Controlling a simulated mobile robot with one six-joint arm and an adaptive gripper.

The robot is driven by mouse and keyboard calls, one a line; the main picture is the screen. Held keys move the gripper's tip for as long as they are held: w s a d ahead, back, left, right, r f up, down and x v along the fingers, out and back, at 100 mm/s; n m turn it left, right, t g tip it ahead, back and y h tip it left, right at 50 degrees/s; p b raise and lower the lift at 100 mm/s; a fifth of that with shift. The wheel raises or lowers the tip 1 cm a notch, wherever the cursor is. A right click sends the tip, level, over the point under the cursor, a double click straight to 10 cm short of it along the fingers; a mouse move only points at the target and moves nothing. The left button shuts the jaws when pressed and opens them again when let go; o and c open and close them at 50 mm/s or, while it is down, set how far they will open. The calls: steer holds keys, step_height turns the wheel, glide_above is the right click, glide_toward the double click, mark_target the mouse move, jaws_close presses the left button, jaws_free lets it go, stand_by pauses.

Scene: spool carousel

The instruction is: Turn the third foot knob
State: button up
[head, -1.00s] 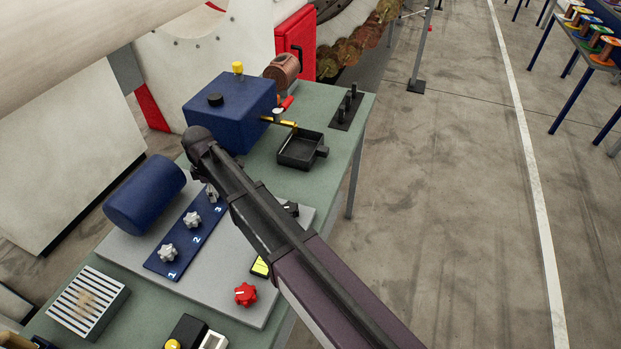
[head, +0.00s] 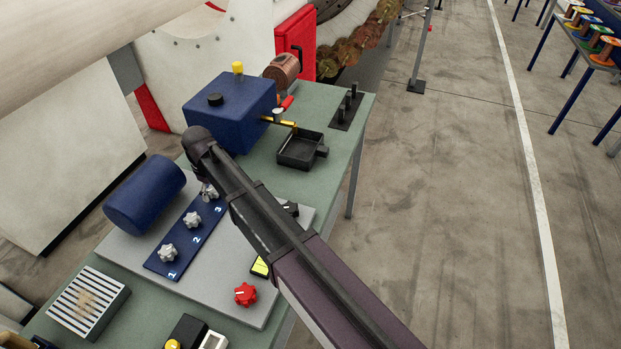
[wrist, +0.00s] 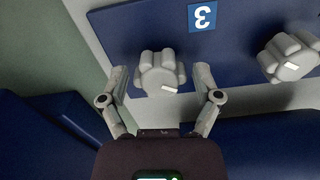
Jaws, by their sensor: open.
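The third foot knob (wrist: 160,73) is a light grey lobed knob with a white mark, beside the "3" label (wrist: 202,15) on a blue strip (wrist: 130,30). My gripper (wrist: 160,80) is open, with one finger on each side of this knob. The fingertips are close to its sides; I cannot tell whether they touch.
The second knob (head: 192,220) and first knob (head: 167,251) sit along the same strip; the second also shows in the wrist view (wrist: 288,57). A blue cylinder (head: 145,195) lies beside the strip. A blue box (head: 230,110) stands behind, and a red knob (head: 245,294) is in front.

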mark_target(213, 189)
steer(key=m, duration=0.9)
steer(key=shift+m, duration=0.3)
steer(key=m, duration=0.4)
steer(key=shift+m, duration=0.4)
steer(key=m, duration=0.5)
step_height(213, 189, up, 14)
steer(key=p, duration=1.4)
steer(key=w+d+f+n+b, duration=0.1)
steer(key=d+f+b, duration=0.2)
steer(key=d, duration=0.6)
steer(key=d+f+n+b, duration=0.1)
steer(key=d+f+b, duration=0.2)
steer(key=d, duration=0.6)
steer(key=w+d+f+n+b, duration=0.1)
steer(key=d+f+b, duration=0.2)
steer(key=d, duration=0.7)
steer(key=shift+w+f+b, duration=0.3)
steer(key=shift+f+b, duration=0.1)
